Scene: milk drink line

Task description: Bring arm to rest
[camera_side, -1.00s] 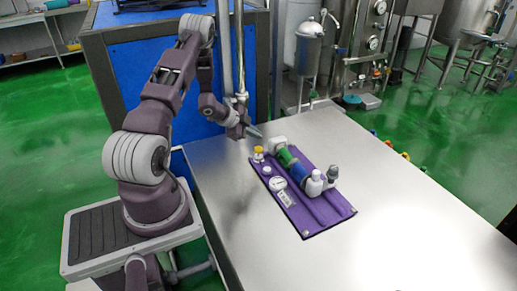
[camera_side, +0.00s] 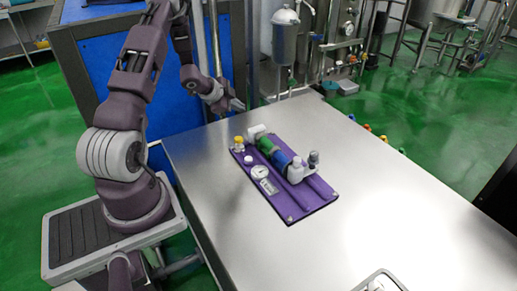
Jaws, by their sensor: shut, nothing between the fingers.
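My gripper (camera_side: 237,104) is shut and empty. It hangs above the far left part of the steel table (camera_side: 400,210), near its back edge and apart from everything on it. My arm is bent, with the forearm hanging down from a raised elbow near the top of the view.
A purple board (camera_side: 290,212) lies on the table in front of my gripper. It carries a green and blue cylinder (camera_side: 272,151), white fittings, a round gauge (camera_side: 260,172) and a yellow-topped part (camera_side: 239,143). A blue cabinet (camera_side: 85,70) stands behind my arm.

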